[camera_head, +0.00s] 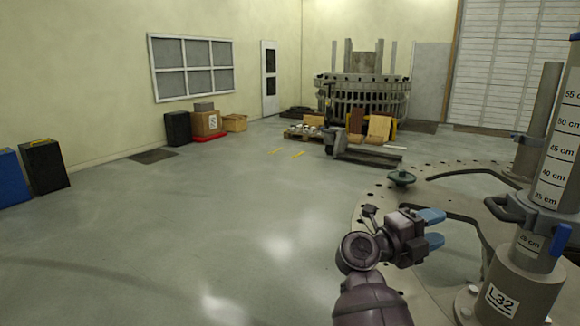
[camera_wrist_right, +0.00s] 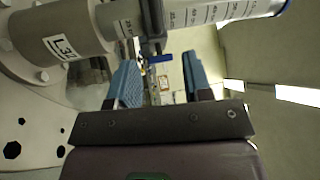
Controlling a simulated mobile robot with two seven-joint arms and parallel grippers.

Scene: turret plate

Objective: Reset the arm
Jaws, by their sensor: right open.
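My right gripper (camera_head: 432,229) is open and empty, with its blue fingers pointing right in the head view. It is above the near part of the turret plate (camera_head: 374,205), left of the grey column labelled L32 (camera_head: 520,270). In the right wrist view my right gripper (camera_wrist_right: 163,85) shows its two blue fingers spread apart with nothing between them. The L32 column (camera_wrist_right: 75,45) lies across the upper left there, past the fingers. My left gripper is not in view.
A measuring cylinder with cm marks (camera_head: 560,150) and blue clamps stands at the right. A small green disc-shaped part (camera_head: 401,177) sits on the plate. A pallet jack (camera_head: 365,154) and boxes (camera_head: 207,122) stand farther back.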

